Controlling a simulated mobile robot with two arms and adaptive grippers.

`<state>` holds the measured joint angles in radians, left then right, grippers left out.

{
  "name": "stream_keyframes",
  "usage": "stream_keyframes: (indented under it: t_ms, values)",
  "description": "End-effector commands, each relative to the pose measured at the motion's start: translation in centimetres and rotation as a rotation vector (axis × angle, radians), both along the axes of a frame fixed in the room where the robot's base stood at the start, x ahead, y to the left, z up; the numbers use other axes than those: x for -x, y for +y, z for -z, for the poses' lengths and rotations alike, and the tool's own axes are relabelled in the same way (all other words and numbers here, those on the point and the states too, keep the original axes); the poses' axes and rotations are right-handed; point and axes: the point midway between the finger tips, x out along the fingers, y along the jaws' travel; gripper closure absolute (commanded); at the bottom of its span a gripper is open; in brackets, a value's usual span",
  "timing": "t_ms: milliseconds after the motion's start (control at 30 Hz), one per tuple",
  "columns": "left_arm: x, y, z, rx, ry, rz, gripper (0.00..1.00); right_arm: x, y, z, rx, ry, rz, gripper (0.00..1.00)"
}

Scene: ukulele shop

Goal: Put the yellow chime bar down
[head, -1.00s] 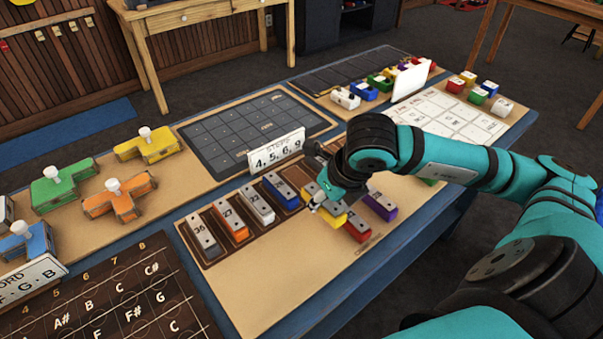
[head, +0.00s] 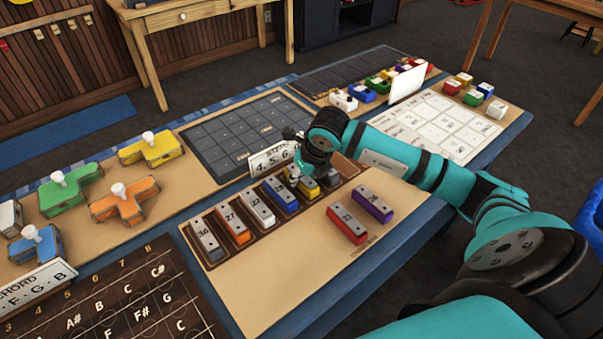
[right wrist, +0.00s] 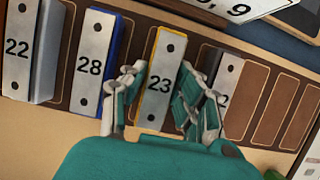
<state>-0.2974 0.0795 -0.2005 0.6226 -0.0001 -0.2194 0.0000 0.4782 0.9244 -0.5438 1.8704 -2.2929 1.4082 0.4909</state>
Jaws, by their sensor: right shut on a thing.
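The yellow chime bar (right wrist: 158,58), marked 23, has a silver top and yellow sides. My right gripper (right wrist: 162,82) is shut on it, one finger at each long side. In the right wrist view the bar lines up in the row of the brown rack (right wrist: 262,95), between the blue bar (right wrist: 94,62) and a grey bar (right wrist: 229,75) partly hidden by a finger. In the head view the yellow bar (head: 306,186) is partly covered by my right gripper (head: 298,174). I cannot tell whether its underside touches the rack. My left gripper is not in view.
White (head: 257,207), orange (head: 232,224) and grey (head: 206,240) bars fill the rack's left part. Red (head: 347,224) and purple (head: 373,204) bars lie on the tan board in front. A number sign (head: 270,158) stands close behind the rack. Empty slots are at its right end.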

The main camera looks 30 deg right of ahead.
Motion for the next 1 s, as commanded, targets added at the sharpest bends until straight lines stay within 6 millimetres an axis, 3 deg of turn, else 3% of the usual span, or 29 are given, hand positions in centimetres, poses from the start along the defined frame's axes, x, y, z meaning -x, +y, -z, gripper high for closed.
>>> stream_keyframes:
  t_ms: [300, 333, 500, 800, 1000]
  values:
    - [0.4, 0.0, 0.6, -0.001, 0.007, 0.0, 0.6, 0.0, 0.0, 0.4, 0.0, -0.002, 0.0, 1.0]
    - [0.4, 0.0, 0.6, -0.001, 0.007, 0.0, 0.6, 0.0, 0.0, 0.4, 0.0, -0.001, 0.0, 0.7]
    - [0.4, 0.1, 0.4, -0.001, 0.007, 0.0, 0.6, 0.0, 0.0, 0.3, 0.001, 0.0, 0.001, 0.48]
    - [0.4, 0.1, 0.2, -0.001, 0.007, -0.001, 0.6, 0.0, 0.0, 0.0, 0.001, 0.0, 0.001, 0.48]
    - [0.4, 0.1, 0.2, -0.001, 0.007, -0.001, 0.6, 0.7, -0.2, -2.1, 0.002, -0.004, 0.001, 0.48]
